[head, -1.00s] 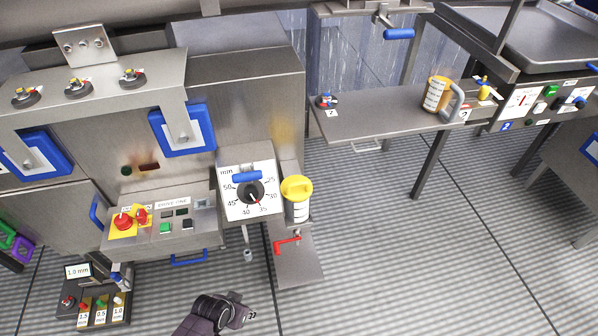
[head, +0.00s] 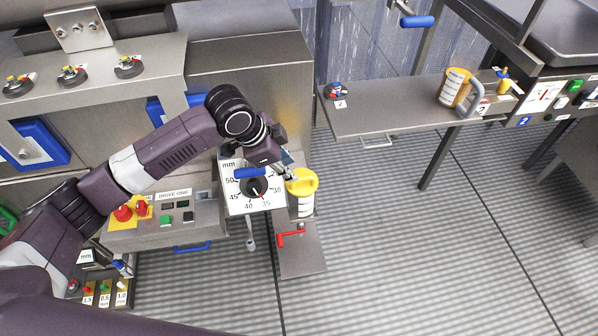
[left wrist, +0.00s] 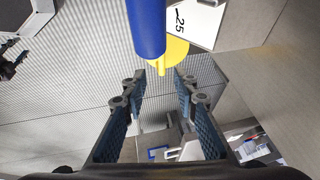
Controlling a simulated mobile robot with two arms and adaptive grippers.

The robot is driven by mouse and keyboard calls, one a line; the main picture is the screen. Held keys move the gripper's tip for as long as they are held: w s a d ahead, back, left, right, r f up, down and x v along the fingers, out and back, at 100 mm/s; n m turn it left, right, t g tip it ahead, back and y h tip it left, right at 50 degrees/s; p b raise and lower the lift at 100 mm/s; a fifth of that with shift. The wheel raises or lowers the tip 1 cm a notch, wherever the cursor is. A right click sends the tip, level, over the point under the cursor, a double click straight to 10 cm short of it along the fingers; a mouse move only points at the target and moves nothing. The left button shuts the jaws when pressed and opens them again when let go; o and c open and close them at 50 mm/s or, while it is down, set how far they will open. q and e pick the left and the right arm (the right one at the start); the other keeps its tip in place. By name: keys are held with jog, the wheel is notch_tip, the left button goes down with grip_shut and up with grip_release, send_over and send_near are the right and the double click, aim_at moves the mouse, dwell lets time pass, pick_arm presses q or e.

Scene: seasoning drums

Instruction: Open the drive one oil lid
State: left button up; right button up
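The drive one oil container (head: 305,207) is a small jar with a white label, standing on the side shelf right of the dial. Its yellow lid (head: 302,181) is on top and looks closed. My left gripper (head: 289,171) is just at the left of the lid, above the dial's right edge. In the left wrist view the two fingers (left wrist: 159,90) are spread, with nothing gripped. The yellow lid (left wrist: 176,50) shows beyond the fingertips, partly covered by a blue handle (left wrist: 149,25). I cannot tell whether a finger touches the lid. My right gripper is not in view.
The dial (head: 254,187) with its blue handle is close beside my left gripper. A red valve handle (head: 290,237) is below the jar. The DRIVE ONE panel (head: 180,209) is left. A yellow-lidded jug (head: 454,86) stands on the far shelf. Floor at right is clear.

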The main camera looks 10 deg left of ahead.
aim_at(300, 178)
pick_arm(q)
jog(key=shift+x, duration=3.55)
jog(key=shift+w, duration=0.15)
grip_shut()
